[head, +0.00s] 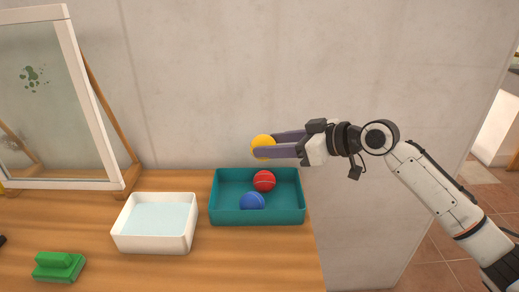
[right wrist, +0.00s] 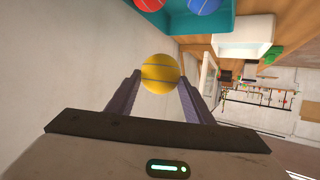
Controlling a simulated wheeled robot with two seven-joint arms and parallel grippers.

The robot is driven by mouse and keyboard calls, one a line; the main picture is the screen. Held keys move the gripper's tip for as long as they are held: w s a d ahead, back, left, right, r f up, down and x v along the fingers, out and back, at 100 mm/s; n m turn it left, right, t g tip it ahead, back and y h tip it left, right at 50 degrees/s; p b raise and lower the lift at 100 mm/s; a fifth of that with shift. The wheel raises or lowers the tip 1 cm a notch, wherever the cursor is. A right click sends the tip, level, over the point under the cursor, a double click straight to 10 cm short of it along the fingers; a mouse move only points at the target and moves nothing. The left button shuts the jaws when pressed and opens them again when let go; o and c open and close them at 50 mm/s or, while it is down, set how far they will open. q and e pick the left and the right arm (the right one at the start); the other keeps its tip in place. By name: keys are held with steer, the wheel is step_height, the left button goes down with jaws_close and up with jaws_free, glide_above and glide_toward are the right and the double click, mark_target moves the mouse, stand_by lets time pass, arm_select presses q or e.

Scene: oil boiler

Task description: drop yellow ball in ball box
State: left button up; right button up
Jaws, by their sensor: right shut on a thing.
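The yellow ball (head: 263,147) is held between the fingertips of my right gripper (head: 266,144), which is shut on it. In the head view the ball shows above the back edge of the teal ball box (head: 258,217). A red ball (head: 264,181) and a blue ball (head: 252,202) lie inside the box. In the right wrist view the yellow ball (right wrist: 161,74) sits between the purple fingers, and the teal box (right wrist: 222,20) shows at the top. My left gripper is not in view.
The box stands at the right end of the wooden table (head: 200,270). A white tub (head: 155,239) with pale contents stands left of it. A green sponge-like block (head: 58,267) lies at the front left. A framed glass panel (head: 45,100) stands at the back left, before a plain wall.

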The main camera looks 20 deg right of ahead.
steer(key=shift+f, duration=0.3)
step_height(320, 180, down, 5)
steer(key=b, duration=0.5)
steer(key=shift+s, duration=0.1)
steer(key=o, duration=1.2)
steer(key=shift+c, duration=0.2)
steer(key=shift+o, duration=0.4)
steer(key=shift+f, duration=0.1)
steer(key=shift+s, duration=0.1)
